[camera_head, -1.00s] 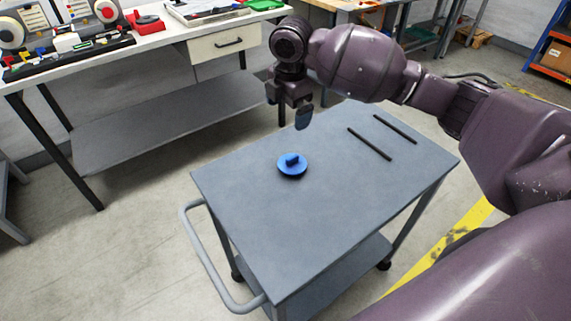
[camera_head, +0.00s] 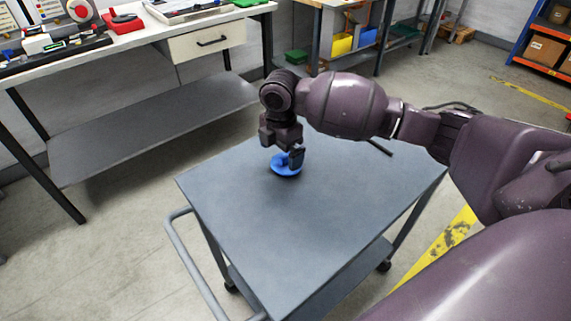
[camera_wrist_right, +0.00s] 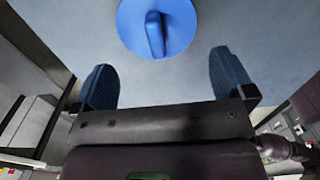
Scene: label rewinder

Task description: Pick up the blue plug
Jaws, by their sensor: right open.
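The blue plug (camera_head: 283,168) is a round disc with a raised bar-shaped handle. It lies on the grey cart top, partly hidden by my right gripper in the head view. My right gripper (camera_head: 284,158) is just above the plug, pointing down. In the right wrist view the plug (camera_wrist_right: 157,27) is at the top centre, ahead of the open fingers (camera_wrist_right: 163,82), with its handle lined up about midway between them. The fingers are empty, and no contact with the plug shows. My left gripper is not in view.
The plug rests on a grey wheeled cart (camera_head: 270,228) with a handle rail at its left. A black bar (camera_head: 380,147) shows behind my right arm. A workbench (camera_head: 150,36) with parts stands behind at left. Most of the cart top is clear.

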